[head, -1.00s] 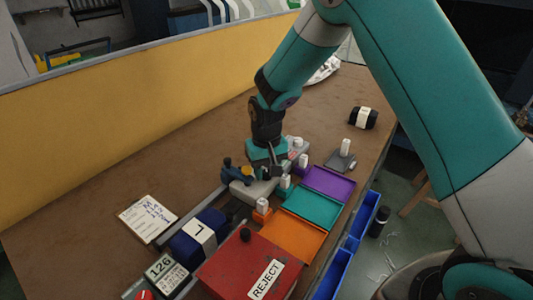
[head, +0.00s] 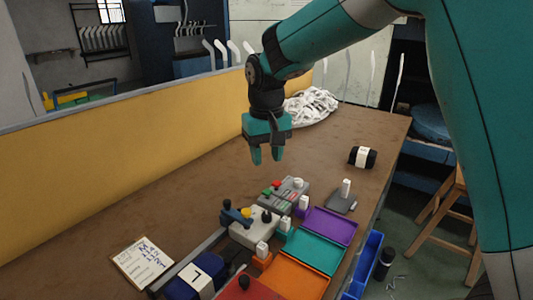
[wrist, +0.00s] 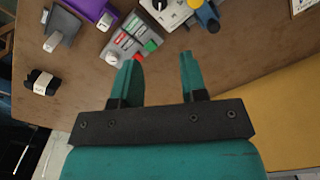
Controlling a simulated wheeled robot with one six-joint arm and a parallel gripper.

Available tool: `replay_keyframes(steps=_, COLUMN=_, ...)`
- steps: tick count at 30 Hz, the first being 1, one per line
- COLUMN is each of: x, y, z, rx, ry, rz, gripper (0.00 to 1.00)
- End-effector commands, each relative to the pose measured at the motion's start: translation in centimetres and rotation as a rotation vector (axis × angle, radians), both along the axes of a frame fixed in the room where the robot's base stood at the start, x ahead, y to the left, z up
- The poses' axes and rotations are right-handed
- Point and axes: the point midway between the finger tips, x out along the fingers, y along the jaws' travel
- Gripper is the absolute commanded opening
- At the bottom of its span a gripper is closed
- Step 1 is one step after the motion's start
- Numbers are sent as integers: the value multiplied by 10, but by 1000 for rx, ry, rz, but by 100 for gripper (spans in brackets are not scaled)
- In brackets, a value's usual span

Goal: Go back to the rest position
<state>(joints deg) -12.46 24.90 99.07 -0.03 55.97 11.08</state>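My gripper (head: 267,155) hangs above the table, pointing down, with its two teal fingers apart and nothing between them. In the wrist view my gripper (wrist: 158,72) is also open and empty, over bare brown tabletop (wrist: 215,85). Below it in the head view are a grey control box (head: 291,190) with red, green and white buttons and a pale grey device (head: 255,228) with a blue lever and dark knob. Both stand apart from the fingers.
Purple (head: 330,226), teal (head: 313,250) and orange (head: 290,278) trays line the table's right side. A dark banded roll (head: 362,157) lies behind them. A white cloth heap (head: 311,105) sits at the far end. A yellow panel (head: 130,160) borders the left edge.

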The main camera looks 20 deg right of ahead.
Motion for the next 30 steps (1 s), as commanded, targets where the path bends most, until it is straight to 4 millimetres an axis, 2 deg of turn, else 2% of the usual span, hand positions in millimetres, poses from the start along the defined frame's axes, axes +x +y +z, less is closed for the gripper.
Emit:
replay_keyframes(steps=12, x=-1, y=0, z=1, rx=1, ry=-1, rz=2, gripper=40)
replay_keyframes(steps=16, x=-18, y=4, z=12, rx=21, ry=-10, rz=46, gripper=40)
replay_keyframes(steps=20, x=-64, y=14, z=33, rx=77, ry=-28, rz=156, gripper=40)
replay_keyframes(steps=24, x=-134, y=26, z=52, rx=164, ry=-55, rz=310, gripper=40)
replay_keyframes(steps=30, x=-225, y=40, z=60, rx=281, ry=-90, rz=490, gripper=40)
